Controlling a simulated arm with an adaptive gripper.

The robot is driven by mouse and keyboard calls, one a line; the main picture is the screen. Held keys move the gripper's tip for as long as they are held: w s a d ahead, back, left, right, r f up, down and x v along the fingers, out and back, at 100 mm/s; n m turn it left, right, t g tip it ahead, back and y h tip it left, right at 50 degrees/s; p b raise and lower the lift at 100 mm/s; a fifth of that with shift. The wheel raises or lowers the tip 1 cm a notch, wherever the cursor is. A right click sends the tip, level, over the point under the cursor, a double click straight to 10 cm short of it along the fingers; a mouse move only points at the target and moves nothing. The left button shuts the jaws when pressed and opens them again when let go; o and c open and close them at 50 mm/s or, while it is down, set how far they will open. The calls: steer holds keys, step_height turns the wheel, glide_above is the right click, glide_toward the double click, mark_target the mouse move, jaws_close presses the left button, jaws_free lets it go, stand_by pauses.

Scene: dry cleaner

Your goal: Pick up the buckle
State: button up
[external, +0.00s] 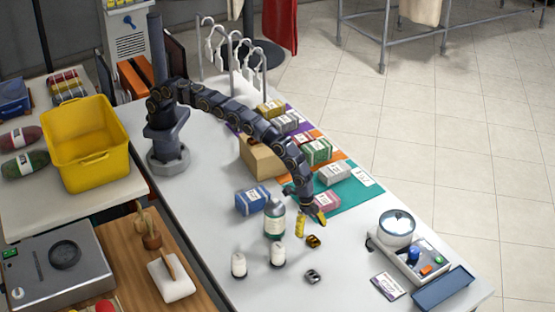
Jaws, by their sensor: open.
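Two small buckle-like pieces lie apart on the white table (215,240): a gold-and-dark one (314,241) and a silver-grey one (312,276) nearer the front. Which is the buckle is too small to tell. My gripper (310,220) is open, pointing down with its yellow fingertips apart, just behind the gold piece. The silver piece is farther off, in front of it. I see nothing held between the fingers.
A green-labelled bottle (274,218) and two small white bottles (239,265) stand left of the pieces. A blue package (252,200) lies behind the bottles. Wrapped packs on coloured mats (358,193) lie behind my gripper. A device with a round lamp (397,224) stands right.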

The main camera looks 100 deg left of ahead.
mark_target(313, 239)
steer(key=shift+x, duration=1.7)
steer(key=shift+d, duration=0.1)
steer(key=shift+c, duration=0.4)
jaws_close()
